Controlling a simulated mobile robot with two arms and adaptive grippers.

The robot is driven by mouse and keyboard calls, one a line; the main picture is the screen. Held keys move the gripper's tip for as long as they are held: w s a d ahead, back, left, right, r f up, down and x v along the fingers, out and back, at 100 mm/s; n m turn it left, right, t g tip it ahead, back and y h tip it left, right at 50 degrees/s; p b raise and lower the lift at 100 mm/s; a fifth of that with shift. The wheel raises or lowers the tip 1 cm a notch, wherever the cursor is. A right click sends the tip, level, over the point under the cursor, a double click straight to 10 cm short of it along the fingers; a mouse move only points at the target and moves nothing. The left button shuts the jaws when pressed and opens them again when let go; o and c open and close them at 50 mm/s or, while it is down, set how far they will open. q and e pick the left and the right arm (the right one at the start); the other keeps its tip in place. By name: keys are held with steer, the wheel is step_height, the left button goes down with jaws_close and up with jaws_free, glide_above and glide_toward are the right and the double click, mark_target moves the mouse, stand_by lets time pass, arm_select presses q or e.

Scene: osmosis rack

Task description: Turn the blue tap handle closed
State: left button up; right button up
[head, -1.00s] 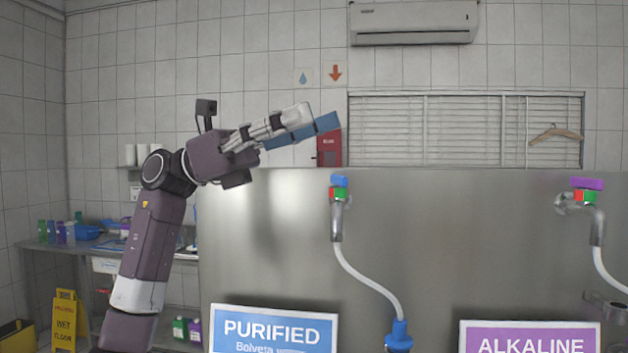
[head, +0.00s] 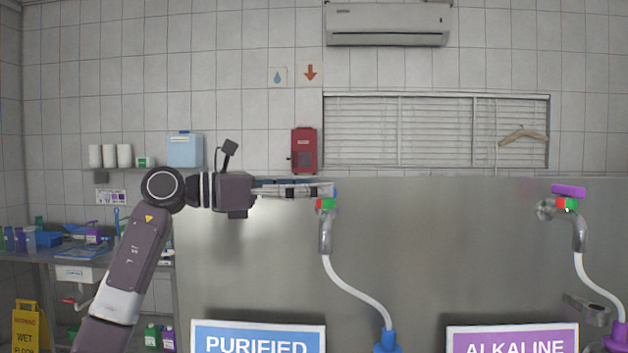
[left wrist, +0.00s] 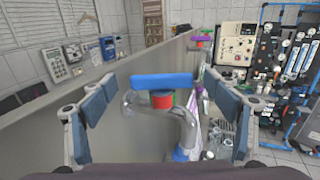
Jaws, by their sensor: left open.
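The blue tap handle (left wrist: 163,82) lies between the spread fingers of my left gripper (left wrist: 155,120) in the left wrist view, a little beyond them. It sits on a red and green collar (left wrist: 162,100) above the metal tap. In the head view my left gripper (head: 308,189) is level at the panel's top edge, and its fingers hide most of the handle; a bit of blue (head: 334,192) shows at the tips. The purified tap (head: 326,232) hangs below with a white hose. The gripper is open and I cannot tell whether it touches the handle. My right gripper is not in view.
The metal panel (head: 440,250) stands behind the taps. A second tap with a purple handle (head: 568,191) is at the right. PURIFIED (head: 258,341) and ALKALINE (head: 512,342) signs stand low in front. A side table (head: 35,256) with bottles is at left.

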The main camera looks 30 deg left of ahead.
arm_select(q)
steer(key=shift+w+d, duration=0.1)
steer(key=shift+d, duration=0.2)
steer(key=shift+a, duration=0.1)
steer(key=c, duration=1.2)
steer(key=shift+o, duration=0.2)
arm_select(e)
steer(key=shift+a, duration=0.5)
